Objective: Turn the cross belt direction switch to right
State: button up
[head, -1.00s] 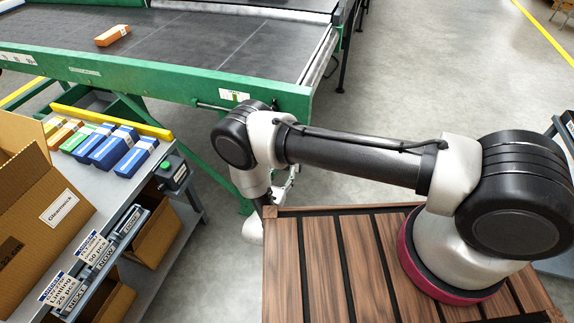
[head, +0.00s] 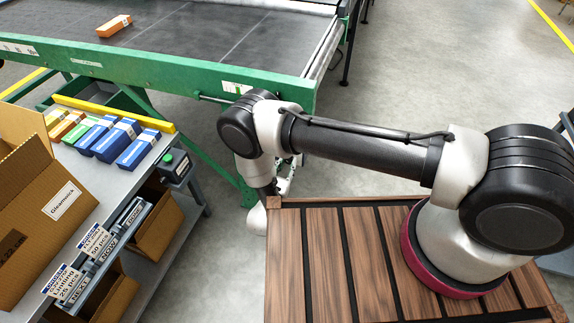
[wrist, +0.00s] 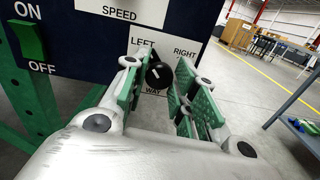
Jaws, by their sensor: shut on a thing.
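The cross belt direction switch is a black round knob (wrist: 158,76) on a dark blue panel (wrist: 75,50) in the wrist view. White labels read LEFT at its upper left, RIGHT at its upper right and WAY below. A small pale mark shows on the knob, but I cannot tell surely which label it points to. My gripper (wrist: 158,82) has its green-padded fingers on both sides of the knob and is shut on it. In the head view my gripper and the switch are hidden behind my arm.
A green-framed belt conveyor (head: 190,50) carries an orange box (head: 114,26). A grey bench (head: 110,190) at left holds several small boxes and a large open carton (head: 35,190). A green ON/OFF switch (wrist: 28,40) sits left of the knob.

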jog(key=m, duration=0.4)
jog(key=shift+d+m, duration=0.1)
jog(key=shift+m, duration=0.3)
jog(key=m, duration=0.4)
jog(key=shift+f, duration=0.1)
jog(key=m, duration=0.4)
jog(key=shift+m, duration=0.4)
jog(key=shift+s+d+f+m, duration=0.1)
jog(key=shift+m, duration=1.7)
jog(key=o, duration=1)
